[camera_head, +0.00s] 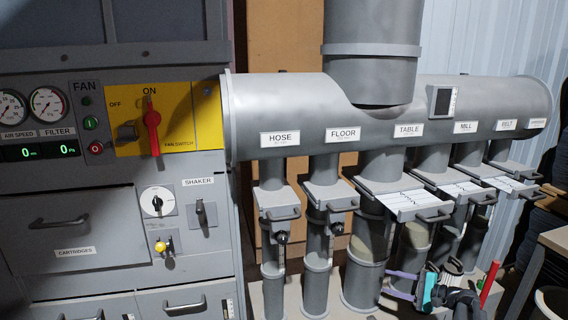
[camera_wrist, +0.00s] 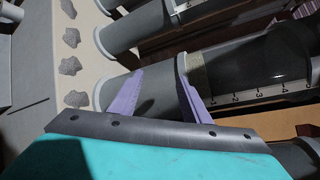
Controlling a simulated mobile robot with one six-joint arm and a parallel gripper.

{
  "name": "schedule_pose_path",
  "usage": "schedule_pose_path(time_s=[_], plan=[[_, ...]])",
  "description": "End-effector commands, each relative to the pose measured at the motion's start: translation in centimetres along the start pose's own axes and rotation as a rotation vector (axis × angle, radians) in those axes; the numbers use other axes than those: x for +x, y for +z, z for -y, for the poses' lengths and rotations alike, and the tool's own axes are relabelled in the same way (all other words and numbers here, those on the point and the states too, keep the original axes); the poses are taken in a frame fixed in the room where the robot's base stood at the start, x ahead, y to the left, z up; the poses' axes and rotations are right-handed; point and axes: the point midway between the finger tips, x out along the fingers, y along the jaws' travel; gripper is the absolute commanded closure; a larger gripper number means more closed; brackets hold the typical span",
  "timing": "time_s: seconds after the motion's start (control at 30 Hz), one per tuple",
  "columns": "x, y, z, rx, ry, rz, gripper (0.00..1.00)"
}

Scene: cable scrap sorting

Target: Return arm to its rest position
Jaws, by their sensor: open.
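My gripper (camera_head: 402,286) is at the lower right of the head view, in front of the lower ends of the grey duct pipes. In the wrist view its two purple fingers (camera_wrist: 160,97) are spread apart with nothing held between them. A grey pipe (camera_wrist: 155,92) with a pale collar lies behind the fingers; I cannot tell whether they touch it. The teal gripper body fills the bottom of the wrist view.
A horizontal grey duct (camera_head: 290,105) carries labels such as HOSE, FLOOR and TABLE. Slide gates with handles (camera_head: 408,200) jut out above my gripper. A control cabinet (camera_head: 110,200) with a red fan switch (camera_head: 152,128) at ON stands left. A bench (camera_head: 555,240) is at the right edge.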

Motion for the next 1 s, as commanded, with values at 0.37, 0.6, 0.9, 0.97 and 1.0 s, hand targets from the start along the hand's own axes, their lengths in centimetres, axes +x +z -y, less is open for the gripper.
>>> schedule_pose_path(time_s=[0.37, 0.6, 0.9, 0.97, 1.0], plan=[[9.9, 8.4, -14.2, 0.011, 0.281, 0.099, 0.57], [13.1, 14.5, -24.1, -0.016, 0.487, 0.161, 0.57], [12.8, 22.5, -36.8, -0.094, 0.778, 0.245, 0.57], [12.1, 24.0, -39.3, -0.118, 0.843, 0.263, 0.57], [11.4, 25.0, -40.9, -0.135, 0.886, 0.276, 0.57]])
